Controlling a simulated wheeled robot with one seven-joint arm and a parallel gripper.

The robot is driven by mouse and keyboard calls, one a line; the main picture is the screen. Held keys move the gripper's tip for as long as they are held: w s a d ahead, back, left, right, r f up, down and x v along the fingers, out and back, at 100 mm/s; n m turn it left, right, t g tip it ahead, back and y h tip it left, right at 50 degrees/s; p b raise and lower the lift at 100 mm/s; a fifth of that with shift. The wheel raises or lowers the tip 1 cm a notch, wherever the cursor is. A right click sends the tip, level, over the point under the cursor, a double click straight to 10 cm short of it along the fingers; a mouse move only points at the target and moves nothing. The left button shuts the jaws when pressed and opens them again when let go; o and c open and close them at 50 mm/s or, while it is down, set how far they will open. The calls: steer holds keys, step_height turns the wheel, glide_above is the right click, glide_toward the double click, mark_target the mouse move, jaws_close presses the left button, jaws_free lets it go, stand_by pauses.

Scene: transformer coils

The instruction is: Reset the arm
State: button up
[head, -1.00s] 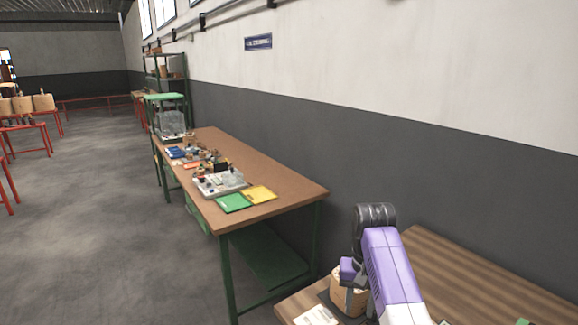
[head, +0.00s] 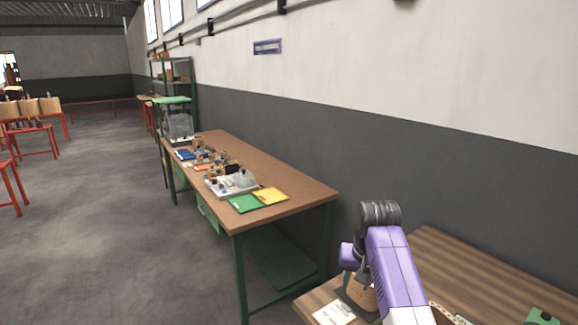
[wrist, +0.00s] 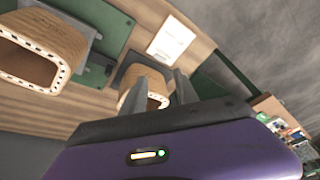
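My purple arm reaches over the striped wooden table (head: 470,270) at lower right in the head view. My gripper (wrist: 158,92) points down toward a tan coil (wrist: 149,84) with a dotted rim, and its grey fingers look spread and apart. The same coil (head: 361,294) stands on the table in the head view, partly hidden by my arm. I cannot tell the exact gap between fingers and coil. A second, larger-looking coil (wrist: 42,55) shows at left in the wrist view; my arm hides most of it in the head view.
A workbench (head: 290,205) with folders and devices stands beyond. The wall (head: 470,180) runs close behind. Open floor is at left.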

steer(key=w+t, duration=0.4)
steer(key=t, duration=0.2)
steer(key=s+d+f+n+t, duration=0.1)
steer(key=s+f+t, duration=0.15)
steer(key=s, duration=0.75)
steer(key=s+d+f+n+t, duration=0.1)
steer(key=s+t, duration=0.3)
steer(key=s, duration=0.5)
steer(key=s+r, duration=0.2)
steer(key=s, duration=1.9)
steer(key=s+r+g, duration=0.1)
steer(key=s+r, duration=0.1)
steer(key=s, duration=1.8)
steer(key=shift+s+d+r, duration=0.2)
steer(key=shift+s+d, duration=0.15)
steer(key=shift+d, duration=0.05)
